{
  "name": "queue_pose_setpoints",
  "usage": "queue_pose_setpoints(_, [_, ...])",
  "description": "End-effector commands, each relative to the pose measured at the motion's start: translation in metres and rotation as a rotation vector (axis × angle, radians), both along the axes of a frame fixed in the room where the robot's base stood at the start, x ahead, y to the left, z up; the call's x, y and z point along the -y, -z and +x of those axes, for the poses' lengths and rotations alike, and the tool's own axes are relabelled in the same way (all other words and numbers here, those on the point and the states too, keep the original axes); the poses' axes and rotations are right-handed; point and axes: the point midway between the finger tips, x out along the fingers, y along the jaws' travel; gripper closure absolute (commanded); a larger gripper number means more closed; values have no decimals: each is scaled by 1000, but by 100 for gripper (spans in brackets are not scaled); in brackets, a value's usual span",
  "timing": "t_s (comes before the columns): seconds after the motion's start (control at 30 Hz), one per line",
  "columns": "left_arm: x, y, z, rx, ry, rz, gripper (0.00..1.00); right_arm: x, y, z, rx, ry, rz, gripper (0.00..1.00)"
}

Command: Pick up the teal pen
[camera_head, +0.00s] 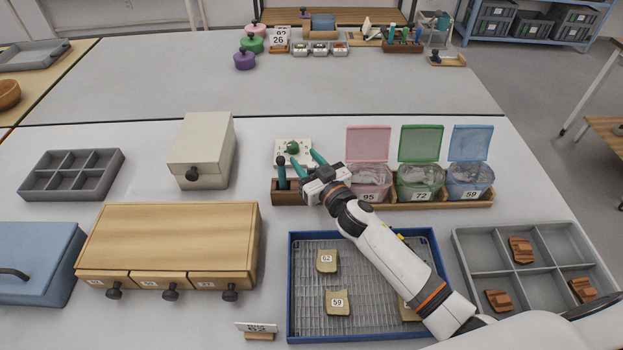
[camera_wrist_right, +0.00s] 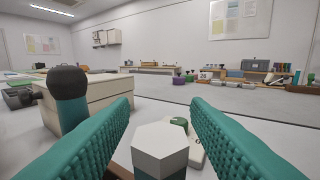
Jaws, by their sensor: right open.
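My right gripper (camera_head: 303,161) is open, with its teal fingers over the dark wooden holder (camera_head: 289,198). Between the fingers in the right wrist view stands an upright teal item with a pale hexagonal end (camera_wrist_right: 160,148); neither finger visibly touches it. In the head view it is hidden by the gripper. A second teal item, with a rounded black top (camera_head: 282,171), stands upright in the holder to the left; it also shows outside the left finger in the wrist view (camera_wrist_right: 69,92). I cannot tell for certain which one is the pen. My left gripper is not in view.
A white board with a green knob (camera_head: 293,147) lies just behind the holder. A cream box (camera_head: 203,150) stands to the left. Lidded tubs, pink (camera_head: 369,184), green and blue, stand to the right. A blue-rimmed tray (camera_head: 291,290) with sherds lies in front.

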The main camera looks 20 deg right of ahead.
Motion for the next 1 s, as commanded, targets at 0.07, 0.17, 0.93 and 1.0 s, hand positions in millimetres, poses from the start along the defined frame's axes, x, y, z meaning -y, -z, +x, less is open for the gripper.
queue_pose_setpoints(0.07, [0,0,0,-1,0,0,64,0,0,0,0,0,0,59])
queue_pose_setpoints(0.17, [0,0,-1,-1,0,0,64,0,0,0,0,0,0,75])
queue_pose_setpoints(0.93, [0,-18,-2,-3,1,0,64,0,-60,0,5,-2,-3,100])
queue_pose_setpoints(1.0, [0,-20,-2,-3,1,0,64,0,-73,0,5,-1,-2,100])
